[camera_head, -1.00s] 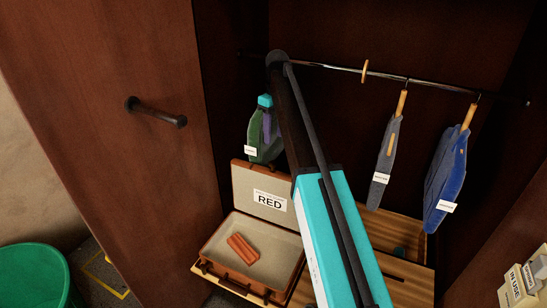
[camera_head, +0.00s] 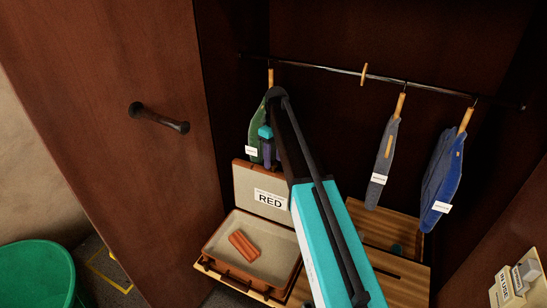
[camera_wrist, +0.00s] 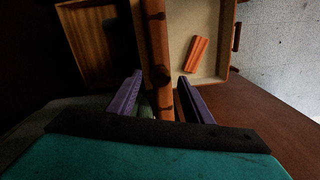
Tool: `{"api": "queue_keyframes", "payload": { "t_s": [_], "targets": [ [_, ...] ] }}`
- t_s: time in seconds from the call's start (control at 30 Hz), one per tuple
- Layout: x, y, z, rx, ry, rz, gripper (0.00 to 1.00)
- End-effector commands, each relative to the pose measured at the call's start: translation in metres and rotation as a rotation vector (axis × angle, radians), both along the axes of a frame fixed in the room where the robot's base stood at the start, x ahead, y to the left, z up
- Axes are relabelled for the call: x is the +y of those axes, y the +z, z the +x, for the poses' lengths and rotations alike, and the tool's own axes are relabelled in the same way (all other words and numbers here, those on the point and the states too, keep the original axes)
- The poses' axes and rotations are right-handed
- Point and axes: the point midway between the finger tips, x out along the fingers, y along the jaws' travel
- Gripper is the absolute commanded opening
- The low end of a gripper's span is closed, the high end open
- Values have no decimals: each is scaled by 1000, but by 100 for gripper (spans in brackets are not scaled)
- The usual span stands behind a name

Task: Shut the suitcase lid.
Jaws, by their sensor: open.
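The suitcase (camera_head: 215,258) lies open on the wooden slatted shelf inside the wardrobe. Its lid (camera_head: 248,178) stands upright at the back, with a white label reading RED on its inner face. My gripper (camera_head: 268,158) is near the lid's top edge, its fingers pointing down. In the wrist view my gripper (camera_wrist: 160,77) has its two purple fingers apart, with the brown lid edge (camera_wrist: 156,35) running between them in the picture. I cannot tell whether the fingers touch the lid. My arm hides the right end of the suitcase.
An orange-red block (camera_head: 243,244) lies inside the suitcase. Tagged clothes (camera_head: 382,165) hang from the rail (camera_head: 320,67), and a green garment (camera_head: 256,130) hangs beside my gripper. The wardrobe door (camera_head: 120,80) stands open at left. A green bin (camera_head: 38,275) is on the floor.

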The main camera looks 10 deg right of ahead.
Motion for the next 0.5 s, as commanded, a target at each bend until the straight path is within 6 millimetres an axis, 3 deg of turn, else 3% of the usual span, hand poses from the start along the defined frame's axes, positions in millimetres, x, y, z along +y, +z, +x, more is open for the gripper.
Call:
{"api": "queue_keyframes", "payload": {
  "t_s": [0.4, 0.5],
  "targets": [
    [0, -6, 0, 0, -1, 0, 46],
    [-1, -6, 0, 0, -1, 0, 32]
  ]
}}
